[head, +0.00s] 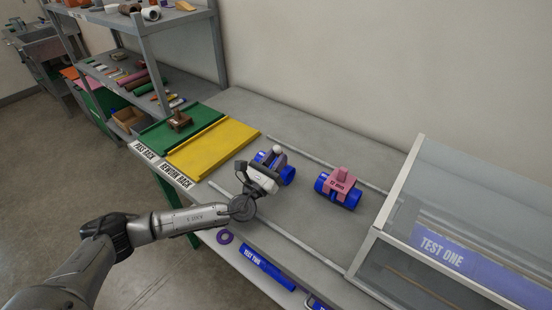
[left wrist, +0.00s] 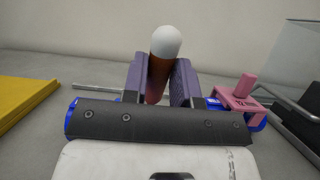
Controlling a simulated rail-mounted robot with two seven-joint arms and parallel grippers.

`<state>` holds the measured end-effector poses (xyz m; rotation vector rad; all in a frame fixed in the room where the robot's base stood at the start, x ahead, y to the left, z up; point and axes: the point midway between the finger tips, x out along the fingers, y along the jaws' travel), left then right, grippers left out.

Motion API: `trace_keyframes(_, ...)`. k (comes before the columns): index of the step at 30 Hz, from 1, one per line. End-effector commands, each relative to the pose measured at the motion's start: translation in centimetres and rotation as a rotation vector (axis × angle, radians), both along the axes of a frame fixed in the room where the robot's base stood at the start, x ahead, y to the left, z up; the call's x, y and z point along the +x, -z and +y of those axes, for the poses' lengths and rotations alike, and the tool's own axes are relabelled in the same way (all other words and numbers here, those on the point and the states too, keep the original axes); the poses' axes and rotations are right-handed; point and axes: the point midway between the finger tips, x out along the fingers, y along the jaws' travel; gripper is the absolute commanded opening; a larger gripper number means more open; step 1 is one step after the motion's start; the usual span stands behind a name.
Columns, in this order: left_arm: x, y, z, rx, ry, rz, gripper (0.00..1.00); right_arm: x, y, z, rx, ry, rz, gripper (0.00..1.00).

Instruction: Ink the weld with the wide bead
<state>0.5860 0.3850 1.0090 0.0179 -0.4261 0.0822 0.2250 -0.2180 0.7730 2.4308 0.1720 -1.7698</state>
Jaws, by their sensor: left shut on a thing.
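My left gripper (head: 272,160) is shut on a brown, round-topped white-capped thing (left wrist: 165,45), held upright between the dark fingers in the left wrist view. In the head view its pale cap (head: 277,149) shows above the fingers. The gripper is over or right beside a blue pipe (head: 288,176); I cannot tell if the held thing touches it. Weld beads are too small to tell or hidden. My right gripper is out of view.
Green (head: 152,139) and yellow (head: 225,140) racks lie left of the pipes, with a small brown item (head: 180,120) on the green one. A clear-sided case labelled TEST ONE (head: 442,250) stands at the right. Thin rails cross the bench. A shelf (head: 150,20) stands behind left.

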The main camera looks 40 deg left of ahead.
Motion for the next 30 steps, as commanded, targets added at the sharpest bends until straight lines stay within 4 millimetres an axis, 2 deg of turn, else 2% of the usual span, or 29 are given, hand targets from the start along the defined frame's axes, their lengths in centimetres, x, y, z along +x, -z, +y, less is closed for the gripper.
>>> trace_keyframes(19,0.1,0.1,-1.0,-0.001,0.000,0.001,0.04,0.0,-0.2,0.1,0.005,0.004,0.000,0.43)
trace_keyframes(30,0.0,0.1,-0.4,0.000,0.000,0.001,0.04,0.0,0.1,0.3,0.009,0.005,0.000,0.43)
